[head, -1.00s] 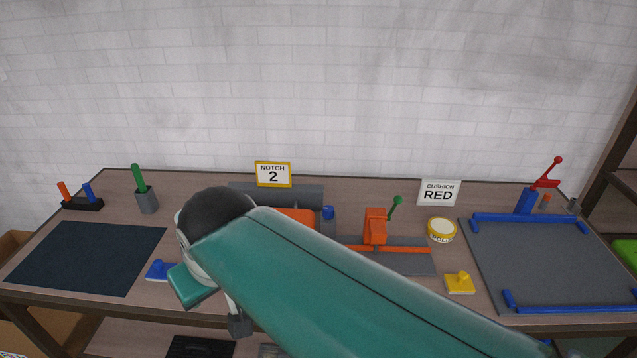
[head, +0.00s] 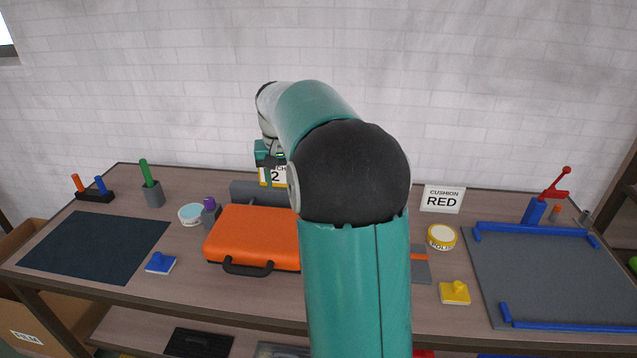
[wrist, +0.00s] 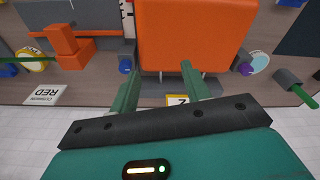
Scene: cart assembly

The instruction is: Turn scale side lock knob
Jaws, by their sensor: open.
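A blue knob (wrist: 125,65) stands on a grey block beside the orange case (head: 250,236) in the wrist view; my arm hides it in the head view. A purple knob (head: 210,203) stands on a grey block at the case's other side, and it also shows in the wrist view (wrist: 246,68). I cannot tell which one is the scale's side lock knob. My gripper (wrist: 160,75) is open and empty, above the back edge of the case, between the two knobs and touching neither. In the head view my gripper (head: 270,178) is partly behind my arm.
A grey bar (head: 243,191) runs behind the case, with the "2" card (head: 272,177) behind it. The yellow polish tin (head: 441,237), a yellow block (head: 455,292) and the "CUSHION RED" card (head: 442,199) are to the right. The dark mat (head: 95,245) at left is clear.

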